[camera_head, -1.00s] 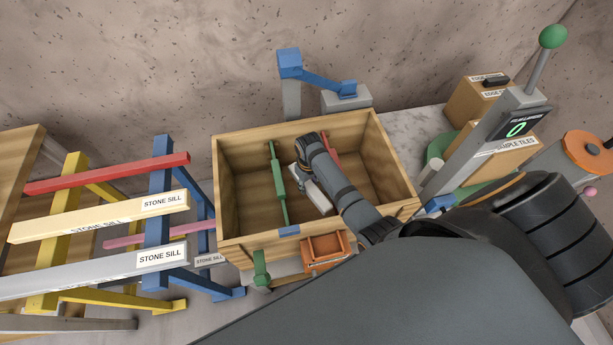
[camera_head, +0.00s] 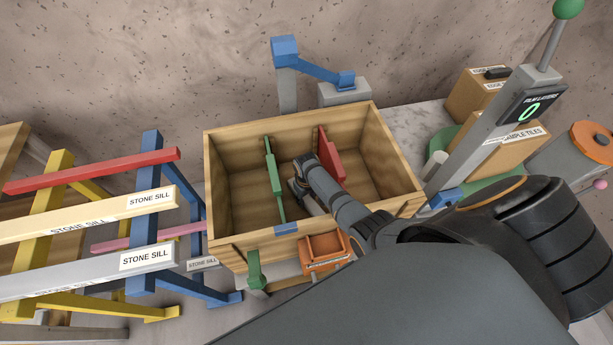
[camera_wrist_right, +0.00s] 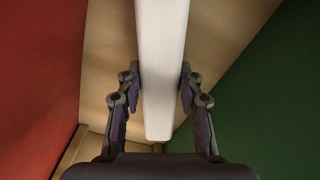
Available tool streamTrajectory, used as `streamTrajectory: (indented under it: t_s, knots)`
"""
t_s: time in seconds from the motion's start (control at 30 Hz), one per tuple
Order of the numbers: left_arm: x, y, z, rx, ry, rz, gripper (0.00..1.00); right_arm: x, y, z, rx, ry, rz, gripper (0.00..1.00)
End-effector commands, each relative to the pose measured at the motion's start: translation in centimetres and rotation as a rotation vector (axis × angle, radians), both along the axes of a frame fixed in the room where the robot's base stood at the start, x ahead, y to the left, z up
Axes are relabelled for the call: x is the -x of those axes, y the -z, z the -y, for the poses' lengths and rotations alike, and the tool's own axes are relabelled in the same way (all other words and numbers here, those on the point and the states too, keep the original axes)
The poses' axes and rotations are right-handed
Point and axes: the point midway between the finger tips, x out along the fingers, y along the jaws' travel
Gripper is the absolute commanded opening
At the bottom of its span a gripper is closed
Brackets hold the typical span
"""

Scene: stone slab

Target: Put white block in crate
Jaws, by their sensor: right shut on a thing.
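The wooden crate (camera_head: 235,245) stands open in the middle of the head view, with a green divider (camera_head: 274,180) and a red divider (camera_head: 331,158) inside. My right gripper (camera_head: 300,190) reaches down into the compartment between the dividers. It is shut on the white block (camera_head: 313,207), which my arm mostly hides in the head view. In the right wrist view the white block (camera_wrist_right: 162,60) is long and lies between both fingers of the gripper (camera_wrist_right: 160,85), above the crate's wooden floor. I cannot tell whether it touches the floor. My left gripper is not in view.
A rack with several stone sills (camera_head: 95,213) stands left of the crate. A blue arm on a post (camera_head: 287,70) stands behind it. An orange bin (camera_head: 323,250) is at the crate's front. A grey post with a display (camera_head: 490,130) and boxes (camera_head: 478,95) stand to the right.

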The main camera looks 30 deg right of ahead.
Motion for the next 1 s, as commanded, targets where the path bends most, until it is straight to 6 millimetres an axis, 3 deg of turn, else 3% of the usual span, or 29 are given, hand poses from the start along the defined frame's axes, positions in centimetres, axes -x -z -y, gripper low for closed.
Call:
streamTrajectory:
  t_s: [0.1,0.47,0.5,0.63,1.0]
  knots:
    - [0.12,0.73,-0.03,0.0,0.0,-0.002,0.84,-0.07,1.46,-0.01,0.0,0.0,0.001,0.15]
    - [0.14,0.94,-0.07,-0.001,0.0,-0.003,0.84,-0.03,1.86,-0.01,0.0,0.0,0.001,0.15]
    - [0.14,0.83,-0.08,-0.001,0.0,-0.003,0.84,-0.05,1.74,-0.01,0.0,0.0,0.001,0.41]
    - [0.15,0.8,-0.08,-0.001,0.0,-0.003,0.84,-0.03,1.71,-0.01,0.0,0.0,0.001,0.58]
    - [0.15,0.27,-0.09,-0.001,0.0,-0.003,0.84,-0.05,0.96,0.0,0.0,0.0,0.002,0.59]
